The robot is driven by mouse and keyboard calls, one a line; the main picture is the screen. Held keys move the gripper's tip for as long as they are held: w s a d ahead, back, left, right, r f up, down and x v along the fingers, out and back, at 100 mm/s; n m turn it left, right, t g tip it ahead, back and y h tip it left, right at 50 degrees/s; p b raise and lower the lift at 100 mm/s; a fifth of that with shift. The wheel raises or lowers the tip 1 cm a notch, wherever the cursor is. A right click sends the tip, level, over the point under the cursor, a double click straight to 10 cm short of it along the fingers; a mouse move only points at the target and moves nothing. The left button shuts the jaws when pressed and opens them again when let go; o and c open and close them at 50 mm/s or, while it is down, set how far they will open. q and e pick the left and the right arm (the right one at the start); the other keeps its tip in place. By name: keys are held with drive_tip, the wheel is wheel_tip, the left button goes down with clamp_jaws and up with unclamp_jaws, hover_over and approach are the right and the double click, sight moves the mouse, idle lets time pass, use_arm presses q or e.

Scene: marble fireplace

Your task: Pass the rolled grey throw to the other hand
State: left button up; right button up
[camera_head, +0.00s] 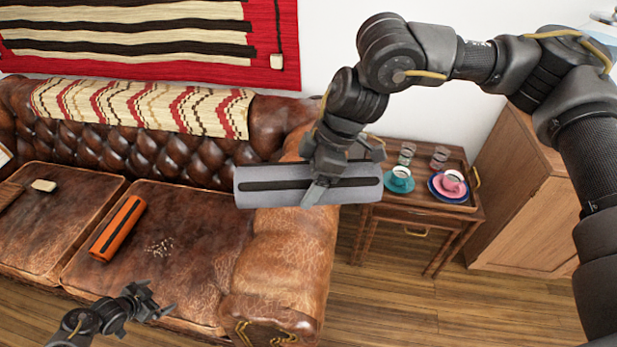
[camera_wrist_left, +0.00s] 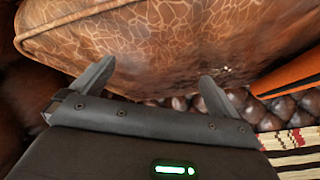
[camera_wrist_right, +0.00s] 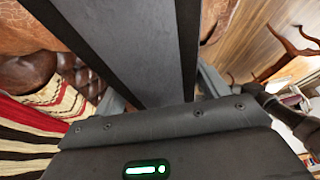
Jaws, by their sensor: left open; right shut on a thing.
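The rolled grey throw (camera_head: 350,191) is a grey cylinder with a black stripe along its length. It is held level above the sofa's right arm. My right gripper (camera_head: 318,190) is shut on it near its middle. The throw also shows in the right wrist view (camera_wrist_right: 110,40), large and close between the fingers. My left gripper (camera_head: 152,301) is at the lower left in the head view, in front of the sofa seat, well apart from the throw. In the left wrist view its fingers (camera_wrist_left: 155,85) are spread, with nothing between them.
A brown leather sofa (camera_head: 290,255) fills the left. An orange roll with a black stripe (camera_head: 117,228) and a small pale block (camera_head: 43,185) lie on its seat. Right of it, a wooden side table (camera_head: 425,212) holds cups, saucers and glasses. A cabinet (camera_head: 530,215) stands further right.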

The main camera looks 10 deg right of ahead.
use_arm(q)
drive_tip(key=s+a+f+g+y, duration=0.2)
drive_tip(key=s+a+f, duration=0.1)
drive_tip(key=s+f, duration=0.4)
drive_tip(key=s+a+f+g+y, duration=0.1)
drive_tip(key=s+a+f, duration=0.25)
drive_tip(key=s, duration=0.55)
drive_tip(key=s+d+f+n+g, duration=0.1)
drive_tip(key=s+d+f+n, duration=0.2)
drive_tip(key=s+d, duration=0.7)
drive_tip(key=s+d+f+n+g, duration=0.1)
drive_tip(key=s+d+f+n, duration=0.2)
drive_tip(key=s+d+f, duration=0.5)
drive_tip(key=s+d, duration=0.2)
drive_tip(key=s, duration=0.6)
drive_tip(key=shift+s+g, duration=0.3)
